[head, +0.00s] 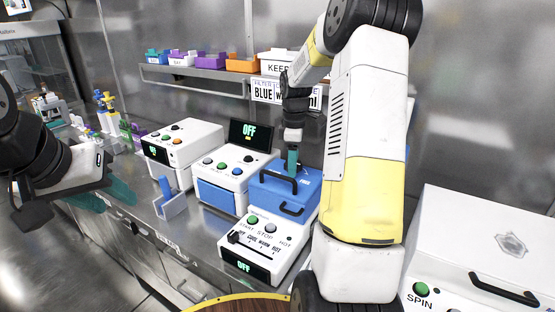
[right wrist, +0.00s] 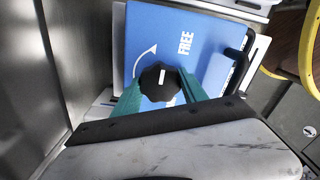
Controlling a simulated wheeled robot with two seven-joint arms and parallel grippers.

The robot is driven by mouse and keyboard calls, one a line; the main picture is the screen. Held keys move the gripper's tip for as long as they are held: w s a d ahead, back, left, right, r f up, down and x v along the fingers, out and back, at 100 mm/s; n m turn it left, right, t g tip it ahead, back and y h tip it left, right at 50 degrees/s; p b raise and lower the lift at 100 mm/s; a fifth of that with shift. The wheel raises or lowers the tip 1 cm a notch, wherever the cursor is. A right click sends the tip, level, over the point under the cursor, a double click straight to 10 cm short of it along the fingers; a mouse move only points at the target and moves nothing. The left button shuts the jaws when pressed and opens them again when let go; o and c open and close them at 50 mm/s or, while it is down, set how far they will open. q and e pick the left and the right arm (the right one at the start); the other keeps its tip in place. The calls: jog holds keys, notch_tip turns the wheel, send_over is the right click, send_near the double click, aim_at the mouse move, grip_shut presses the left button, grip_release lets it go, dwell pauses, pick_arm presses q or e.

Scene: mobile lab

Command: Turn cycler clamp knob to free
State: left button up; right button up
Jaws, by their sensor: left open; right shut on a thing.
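The cycler shows in the head view as a white box with a blue lid (head: 298,198) and black handles. In the right wrist view its blue lid (right wrist: 150,25) carries the word FREE and a curved white arrow. The black clamp knob (right wrist: 158,84) has a white mark pointing roughly up in that view, with FREE above and to its right. My right gripper (right wrist: 165,88) is shut on the knob, one teal finger on each side. In the head view my right gripper (head: 293,160) reaches down to the lid, and the knob cannot be made out. My left gripper (head: 118,188) is open and empty at the left.
White instruments (head: 222,185) stand left of the cycler, with a small blue rack (head: 171,203) before them. A shelf (head: 205,76) holds coloured bins behind. A large white machine marked SPIN (head: 475,240) stands at the right.

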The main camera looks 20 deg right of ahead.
dwell(0.5)
jog(key=o, duration=1.4)
jog(key=shift+c, duration=0.2)
notch_tip(320, 180, up, 8)
jog(key=shift+f, duration=0.1)
